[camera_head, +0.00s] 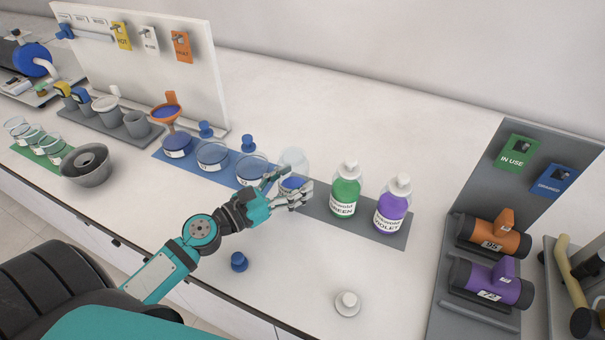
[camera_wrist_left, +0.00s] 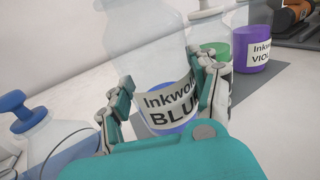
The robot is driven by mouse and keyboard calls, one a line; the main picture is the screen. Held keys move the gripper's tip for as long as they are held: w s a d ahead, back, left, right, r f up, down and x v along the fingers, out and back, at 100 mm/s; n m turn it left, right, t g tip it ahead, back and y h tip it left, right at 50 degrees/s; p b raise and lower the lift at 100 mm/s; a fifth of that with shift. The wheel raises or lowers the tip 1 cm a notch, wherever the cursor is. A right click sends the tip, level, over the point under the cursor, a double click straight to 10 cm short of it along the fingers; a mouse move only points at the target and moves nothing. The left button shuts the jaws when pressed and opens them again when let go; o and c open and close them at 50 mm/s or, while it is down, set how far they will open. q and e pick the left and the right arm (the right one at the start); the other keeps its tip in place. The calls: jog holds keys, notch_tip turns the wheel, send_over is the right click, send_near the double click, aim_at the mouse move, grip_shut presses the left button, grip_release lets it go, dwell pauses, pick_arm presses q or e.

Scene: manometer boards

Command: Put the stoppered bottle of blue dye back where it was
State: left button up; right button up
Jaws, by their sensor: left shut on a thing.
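The clear bottle labelled BLUE (camera_head: 294,160) is at the left end of the grey mat (camera_head: 330,219), left of the green bottle (camera_head: 345,190) and violet bottle (camera_head: 392,206). My left gripper (camera_head: 289,192) is shut around its lower part. In the left wrist view the fingers flank the BLUE label (camera_wrist_left: 168,102), with a little blue dye low inside. The bottle looks roughly upright; I cannot tell whether it touches the mat. I see no white stopper on it in the head view; its top is cut off in the wrist view. A white stopper (camera_head: 347,302) lies on the front counter.
Several flasks stand on the blue mat (camera_head: 228,168) left of the bottle, one under an orange funnel (camera_head: 166,106). A blue stopper (camera_head: 239,262) lies near my left forearm. A rack with orange and purple cylinders (camera_head: 493,236) is at right. Counter behind the mats is clear.

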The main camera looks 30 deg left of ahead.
pick_arm(q)
jog(key=w, duration=0.4)
jog(key=shift+w+f, duration=0.25)
jog(key=shift+f, duration=0.2)
jog(key=shift+f+b, duration=0.55)
jog(key=shift+f, duration=0.95)
pick_arm(e)
jog(key=shift+d+f, duration=0.4)
jog(key=shift+d, duration=0.4)
pick_arm(q)
jog(key=shift+f, duration=0.1)
jog(key=o, duration=0.9)
jog(key=shift+f, duration=0.1)
jog(key=o, duration=0.5)
pick_arm(e)
jog(key=shift+a+f, duration=0.1)
jog(key=shift+a, duration=0.4)
